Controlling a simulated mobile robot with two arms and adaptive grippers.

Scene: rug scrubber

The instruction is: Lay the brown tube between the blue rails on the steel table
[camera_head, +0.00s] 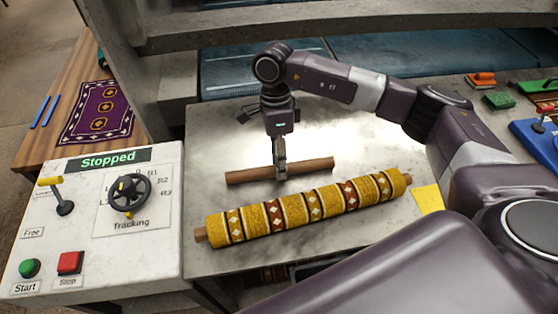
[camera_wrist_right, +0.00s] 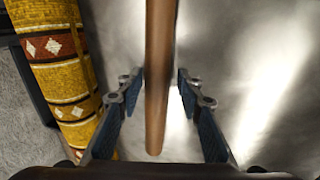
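The brown tube (camera_head: 245,176) lies on the steel table (camera_head: 215,140), just behind the rolled yellow patterned rug. It also shows upright in the middle of the right wrist view (camera_wrist_right: 160,60). My right gripper (camera_head: 280,172) points down at the tube's middle. In the right wrist view its blue-padded fingers (camera_wrist_right: 160,80) stand on either side of the tube, with a narrow gap on each side. My left gripper is not in view.
The rolled rug (camera_head: 290,211) lies across the steel table's front. A control panel (camera_head: 100,220) reading "Stopped" stands at the left. A purple rug (camera_head: 97,112) lies beside the rails. A concrete post (camera_head: 140,60) rises between the tables. Brushes (camera_head: 481,79) are at the right.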

